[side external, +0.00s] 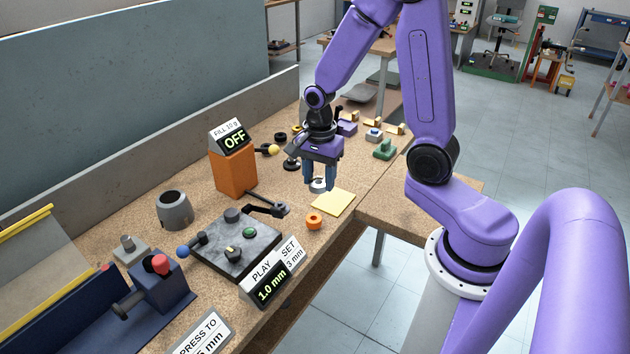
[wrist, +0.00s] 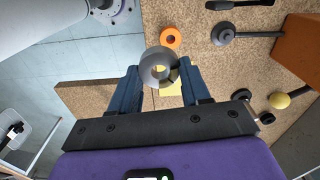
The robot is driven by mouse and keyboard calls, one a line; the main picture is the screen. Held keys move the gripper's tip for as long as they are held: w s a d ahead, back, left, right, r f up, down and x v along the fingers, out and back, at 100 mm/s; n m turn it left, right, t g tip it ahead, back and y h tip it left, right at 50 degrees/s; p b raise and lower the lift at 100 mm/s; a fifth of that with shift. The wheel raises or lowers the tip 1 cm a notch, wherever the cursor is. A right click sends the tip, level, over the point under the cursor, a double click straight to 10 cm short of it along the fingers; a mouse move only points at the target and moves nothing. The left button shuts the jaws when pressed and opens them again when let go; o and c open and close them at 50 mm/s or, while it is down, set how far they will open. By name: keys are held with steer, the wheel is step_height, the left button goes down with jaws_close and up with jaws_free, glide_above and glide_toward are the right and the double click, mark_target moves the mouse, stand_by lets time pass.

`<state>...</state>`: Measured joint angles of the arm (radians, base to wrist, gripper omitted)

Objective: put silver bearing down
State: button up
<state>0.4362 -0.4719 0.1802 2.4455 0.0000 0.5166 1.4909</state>
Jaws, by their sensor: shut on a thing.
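A yellow square pad (side external: 333,203) lies on the bench just to the right of and in front of the bearing. The fingers and bearing hide part of the pad in the wrist view. I cannot tell whether the bearing touches the bench.
An orange ring (side external: 314,221) lies near the bench's front edge. An orange box (side external: 235,172) with an OFF display stands left of my gripper. A dark plate with knobs (side external: 235,243) and a grey cup (side external: 174,209) are farther left. Small parts, including a green one (side external: 384,150), lie behind.

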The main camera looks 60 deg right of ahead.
mark_target(335, 199)
steer(key=w+d+f+m, duration=0.1)
steer(key=d+f, duration=0.2)
steer(key=d, duration=0.1)
steer(key=w+d+f+m, duration=0.1)
steer(key=d+f+m, duration=0.1)
steer(key=d+f, duration=0.1)
steer(key=d+f+m, duration=0.1)
steer(key=d+f, duration=0.2)
steer(key=d, duration=0.3)
steer(key=shift+w+f, duration=0.25)
steer(key=shift+w, duration=0.15)
steer(key=shift+f, duration=2.35)
steer(key=shift+f, duration=0.15)
steer(key=o, duration=1.2)
